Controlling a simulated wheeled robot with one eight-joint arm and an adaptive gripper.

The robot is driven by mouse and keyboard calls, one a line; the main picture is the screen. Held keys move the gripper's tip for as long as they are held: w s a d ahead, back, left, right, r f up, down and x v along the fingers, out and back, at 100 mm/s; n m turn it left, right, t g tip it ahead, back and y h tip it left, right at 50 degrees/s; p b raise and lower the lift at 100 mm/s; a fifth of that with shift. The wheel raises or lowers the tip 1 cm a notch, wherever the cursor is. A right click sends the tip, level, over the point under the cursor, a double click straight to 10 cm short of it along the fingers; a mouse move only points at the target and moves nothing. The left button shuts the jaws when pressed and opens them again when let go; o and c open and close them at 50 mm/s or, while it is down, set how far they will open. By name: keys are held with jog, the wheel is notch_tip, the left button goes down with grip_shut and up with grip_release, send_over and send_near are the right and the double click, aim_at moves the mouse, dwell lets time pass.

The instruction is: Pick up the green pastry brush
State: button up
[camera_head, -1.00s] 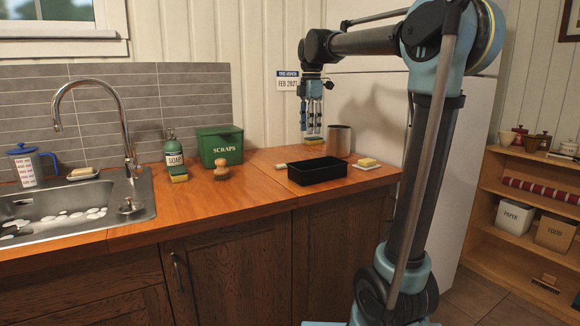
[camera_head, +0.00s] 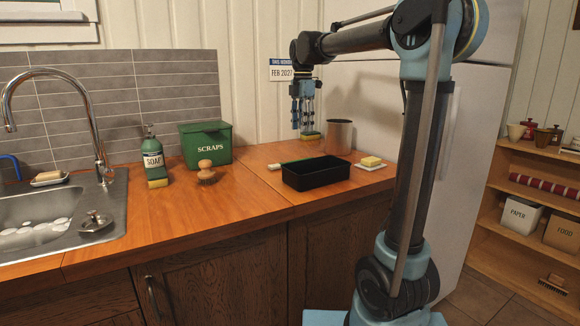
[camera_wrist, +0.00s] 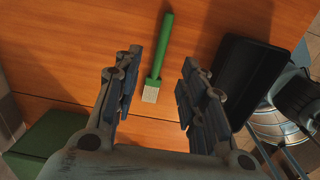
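The green pastry brush lies flat on the wooden counter, behind the black tray. In the head view its green handle (camera_head: 294,162) and pale bristles show at the tray's back left. In the wrist view the green handle (camera_wrist: 162,45) points up the picture and the pale bristles point down. My gripper (camera_head: 303,128) hangs pointing down above the counter. In the wrist view my gripper (camera_wrist: 161,62) is open and empty, with the brush showing between its fingers, below them and not touched.
The black tray (camera_head: 315,182) is close to the brush. The green scraps bin (camera_head: 206,147) and scrub brush (camera_head: 206,173) stand left.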

notch_tip(320, 180, down, 7)
jog(key=shift+a, duration=0.1)
jog(key=shift+d+f, duration=0.2)
jog(key=shift+f, duration=1.15)
jog(key=shift+d+f, duration=0.15)
jog(key=shift+f, duration=1.2)
jog(key=shift+s, duration=0.1)
jog(key=shift+c, duration=0.3)
grip_shut()
